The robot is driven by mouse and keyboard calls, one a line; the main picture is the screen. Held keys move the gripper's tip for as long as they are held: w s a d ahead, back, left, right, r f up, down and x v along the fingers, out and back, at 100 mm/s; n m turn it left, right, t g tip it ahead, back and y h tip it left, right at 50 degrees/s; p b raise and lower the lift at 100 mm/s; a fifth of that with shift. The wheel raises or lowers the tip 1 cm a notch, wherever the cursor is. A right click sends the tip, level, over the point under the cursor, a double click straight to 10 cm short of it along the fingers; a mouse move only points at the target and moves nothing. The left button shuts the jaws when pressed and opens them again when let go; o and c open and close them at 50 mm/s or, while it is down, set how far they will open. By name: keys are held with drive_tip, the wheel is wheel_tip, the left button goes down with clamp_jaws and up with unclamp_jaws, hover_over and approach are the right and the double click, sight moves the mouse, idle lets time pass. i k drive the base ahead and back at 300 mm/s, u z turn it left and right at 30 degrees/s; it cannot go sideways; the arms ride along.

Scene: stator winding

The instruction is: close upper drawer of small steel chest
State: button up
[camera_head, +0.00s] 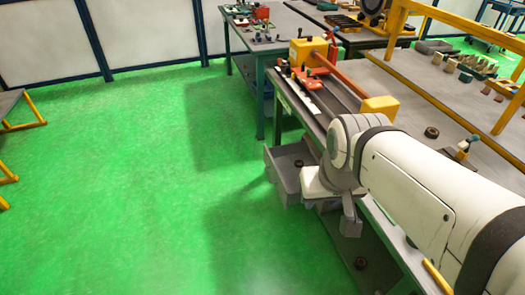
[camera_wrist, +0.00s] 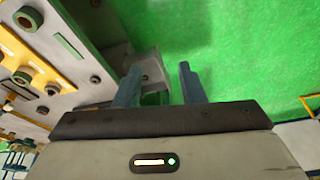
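A grey drawer (camera_head: 283,180) stands pulled out from under the workbench, over the green floor. A small dark item (camera_head: 299,163) lies inside it. The drawer's right part and the rest of the chest are hidden behind my white arm. My gripper (camera_head: 349,222) points down close to the drawer's right side in the head view, and mostly its grey finger shows there. In the wrist view my gripper (camera_wrist: 159,84) has its two blue-grey fingers wide apart, with nothing held. The drawer (camera_wrist: 153,68) shows beyond and between the fingers; I cannot tell whether they touch it.
The workbench (camera_head: 318,118) carries a red-and-yellow clamp device (camera_head: 335,72) above the drawer. A yellow-framed table (camera_head: 450,105) stands to the right. The green floor (camera_head: 130,190) left of the drawer is clear.

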sight(279, 161)
drive_tip(key=u, duration=0.55)
drive_tip(key=i, duration=1.2)
drive_tip(key=z, duration=0.2)
